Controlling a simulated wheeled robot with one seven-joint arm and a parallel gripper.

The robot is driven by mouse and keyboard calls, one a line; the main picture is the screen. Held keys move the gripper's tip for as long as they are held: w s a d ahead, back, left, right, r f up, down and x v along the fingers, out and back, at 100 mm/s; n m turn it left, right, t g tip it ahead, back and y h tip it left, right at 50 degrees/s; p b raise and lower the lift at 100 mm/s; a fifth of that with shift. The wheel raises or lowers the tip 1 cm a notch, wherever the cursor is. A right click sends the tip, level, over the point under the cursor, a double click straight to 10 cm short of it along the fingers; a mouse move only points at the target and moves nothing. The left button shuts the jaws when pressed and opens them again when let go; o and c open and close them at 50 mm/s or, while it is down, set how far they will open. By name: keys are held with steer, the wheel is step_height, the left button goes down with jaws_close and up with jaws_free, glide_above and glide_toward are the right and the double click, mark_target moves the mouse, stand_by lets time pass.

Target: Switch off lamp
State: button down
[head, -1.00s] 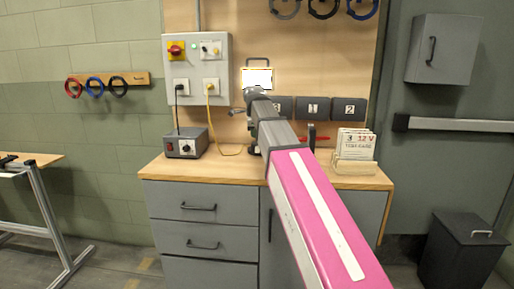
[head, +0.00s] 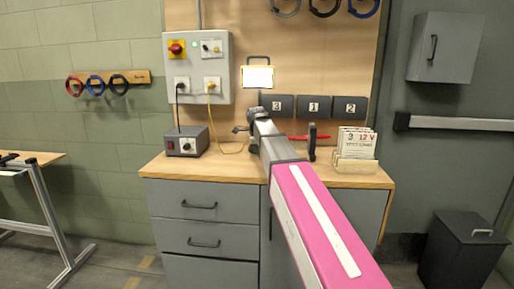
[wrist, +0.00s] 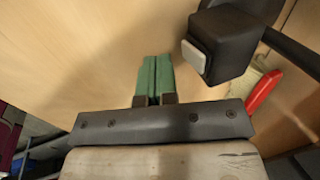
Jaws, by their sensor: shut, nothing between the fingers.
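The lamp (head: 257,78) is a lit white panel in a dark frame with a handle on top, in front of the wooden back board in the head view. My gripper (wrist: 155,62) is shut and empty, its green fingertips together over a bare wooden surface in the wrist view. In the head view my arm's end is below the lamp and mostly hides the gripper. A black block with a pale button-like face (wrist: 194,57) is right of the fingertips in the wrist view, apart from them; I cannot tell whether it belongs to the lamp.
A grey control box (head: 187,142) stands left on the worktop (head: 220,168), its cable running to the wall panel (head: 197,68). A black and red clamp (head: 312,142) and a card holder (head: 354,165) stand right. Numbered dark plates (head: 314,107) are behind the arm.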

steer(key=shift+w+d+f, duration=0.1)
steer(key=shift+w+d, duration=0.05)
steer(key=shift+w, duration=0.65)
steer(key=shift+f, duration=0.1)
steer(key=shift+w+t, duration=0.1)
steer(key=shift+t, duration=0.4)
steer(key=shift+w, duration=0.1)
steer(key=shift+r, duration=0.2)
steer(key=shift+r, duration=0.6)
